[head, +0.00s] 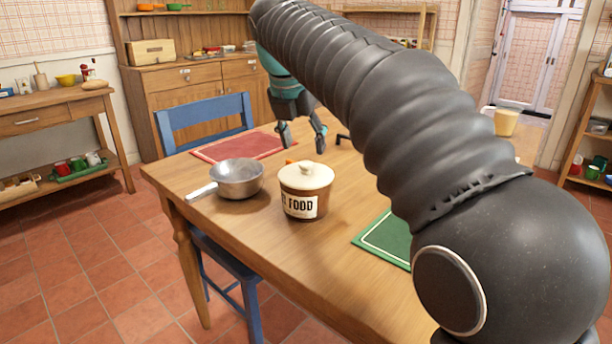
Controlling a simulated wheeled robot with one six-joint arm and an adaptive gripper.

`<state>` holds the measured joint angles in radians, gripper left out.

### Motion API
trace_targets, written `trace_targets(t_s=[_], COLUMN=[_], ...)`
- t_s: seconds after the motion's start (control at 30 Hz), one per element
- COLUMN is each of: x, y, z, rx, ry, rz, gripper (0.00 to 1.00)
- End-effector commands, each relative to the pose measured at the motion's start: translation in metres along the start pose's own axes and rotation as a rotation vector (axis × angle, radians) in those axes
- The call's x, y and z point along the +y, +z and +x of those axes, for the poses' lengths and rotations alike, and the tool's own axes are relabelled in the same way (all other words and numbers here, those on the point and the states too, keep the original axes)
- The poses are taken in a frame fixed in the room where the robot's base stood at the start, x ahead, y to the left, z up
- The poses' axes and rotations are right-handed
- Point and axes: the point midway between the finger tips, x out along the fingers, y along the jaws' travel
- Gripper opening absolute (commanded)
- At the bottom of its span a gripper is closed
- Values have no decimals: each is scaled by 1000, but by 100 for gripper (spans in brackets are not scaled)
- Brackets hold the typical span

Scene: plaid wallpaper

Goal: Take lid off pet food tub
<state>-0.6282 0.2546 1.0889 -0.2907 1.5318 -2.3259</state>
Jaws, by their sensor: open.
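The pet food tub (304,199) stands upright on the wooden table, brown and cream with a label reading "FOOD" partly in view. Its cream lid (306,177) with a round knob sits on top. My gripper (301,142) is open, with its fingers pointing down and nothing seen between them. It appears above and beyond the tub in the picture, apart from the lid. My dark ribbed arm crosses the right half of the view and hides part of the table.
A metal saucepan (236,179) stands left of the tub on the table (255,226). A red placemat (237,146) lies behind it, and a green placemat (386,238) lies to the right. A small orange thing (289,161) shows behind the tub. A blue chair (204,112) stands at the table's far side.

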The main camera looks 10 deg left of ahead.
Motion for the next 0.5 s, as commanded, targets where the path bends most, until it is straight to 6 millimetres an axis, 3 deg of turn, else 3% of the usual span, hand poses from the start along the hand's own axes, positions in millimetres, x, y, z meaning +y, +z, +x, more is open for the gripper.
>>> trace_targets(t_s=[0.23, 0.5], x=[1, 4], y=[-2, -4], z=[12, 48], rx=[0, 1], ry=[1, 1], rz=[-1, -1], gripper=[60, 60])
